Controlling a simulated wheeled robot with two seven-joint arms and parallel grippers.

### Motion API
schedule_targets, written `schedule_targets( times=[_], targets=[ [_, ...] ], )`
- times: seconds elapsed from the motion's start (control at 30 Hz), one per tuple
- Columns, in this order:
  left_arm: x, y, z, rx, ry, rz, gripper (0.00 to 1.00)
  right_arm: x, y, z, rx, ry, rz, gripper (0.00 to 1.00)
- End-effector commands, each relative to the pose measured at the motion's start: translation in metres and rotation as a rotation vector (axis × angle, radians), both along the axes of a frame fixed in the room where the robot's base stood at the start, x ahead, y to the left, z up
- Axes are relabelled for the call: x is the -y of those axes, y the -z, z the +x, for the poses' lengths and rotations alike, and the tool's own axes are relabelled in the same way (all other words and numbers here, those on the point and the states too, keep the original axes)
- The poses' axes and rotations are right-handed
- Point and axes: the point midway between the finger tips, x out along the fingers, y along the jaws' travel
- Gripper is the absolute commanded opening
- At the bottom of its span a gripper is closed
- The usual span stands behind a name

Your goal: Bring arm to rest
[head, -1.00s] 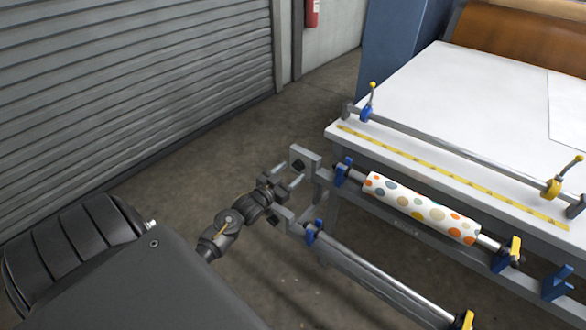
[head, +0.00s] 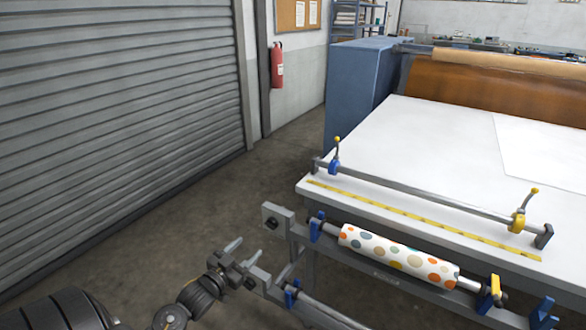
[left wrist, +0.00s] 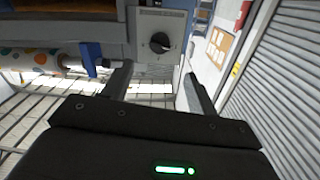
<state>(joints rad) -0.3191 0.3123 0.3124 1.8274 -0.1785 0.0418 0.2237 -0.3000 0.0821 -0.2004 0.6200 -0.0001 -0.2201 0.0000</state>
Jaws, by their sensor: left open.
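My left gripper (head: 238,255) is at the lower middle of the head view, beside the left end of the press frame. Its two fingers are apart, with nothing between them. In the left wrist view the fingers (left wrist: 158,88) also stand open, pointing toward a grey box with a black dial (left wrist: 160,42). The dotted roll (head: 398,257) lies in blue and yellow holders along the front of the press table and also shows at the left of the left wrist view (left wrist: 30,57). My right gripper is not in view.
The white press table (head: 440,165) carries a clamp bar (head: 430,195) and a yellow measuring strip (head: 420,220). A lower bar (head: 325,315) runs along the front. A grey roller shutter (head: 120,120) and a fire extinguisher (head: 277,65) are on the left. Floor between is clear.

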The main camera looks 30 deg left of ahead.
Motion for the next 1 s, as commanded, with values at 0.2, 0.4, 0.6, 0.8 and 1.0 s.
schedule_targets(
  times=[0.2,0.4,0.6,0.8,1.0],
  targets=[
    [0.002,0.002,0.000,-0.012,-0.001,0.000,0.59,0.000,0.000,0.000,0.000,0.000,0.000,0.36],
    [0.040,0.030,-0.017,-0.215,-0.023,0.000,0.59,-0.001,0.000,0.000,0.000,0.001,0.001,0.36],
    [0.110,0.069,-0.077,-0.612,-0.040,-0.002,0.59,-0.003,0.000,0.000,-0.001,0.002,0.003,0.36],
    [0.153,0.080,-0.135,-0.884,-0.026,-0.007,0.59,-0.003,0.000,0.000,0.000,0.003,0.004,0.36],
    [0.182,0.079,-0.182,-1.072,0.003,-0.013,0.59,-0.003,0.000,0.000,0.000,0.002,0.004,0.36]
  ],
)
